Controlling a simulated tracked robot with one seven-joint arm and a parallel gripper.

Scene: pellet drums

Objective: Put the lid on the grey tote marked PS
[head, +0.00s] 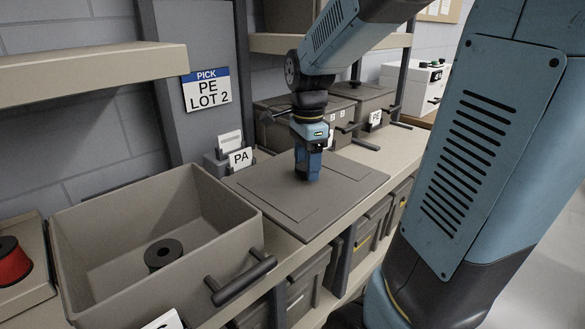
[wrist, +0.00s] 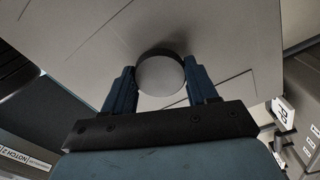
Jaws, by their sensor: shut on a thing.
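A flat grey lid (head: 345,195) lies level below my gripper (head: 307,176), just right of an open grey tote. My gripper is shut on the lid's round knob (wrist: 160,77), which sits between the two fingers in the wrist view. I cannot tell whether the lid rests on the shelf or hangs just above it. The open grey tote (head: 90,225) has a dark bar handle and a black spool (head: 163,255) inside. Its white card (head: 165,320) is cut off, so its marking is unreadable. Another card (head: 375,117) on a tote behind is too small to read surely.
A card marked PA (head: 240,158) stands behind the lid. Closed totes (head: 275,118) line the shelf at the back. A red spool (head: 12,262) sits at the far left. An upper shelf (head: 80,75) overhangs on the left, and a post carries a PE LOT 2 sign (head: 207,92).

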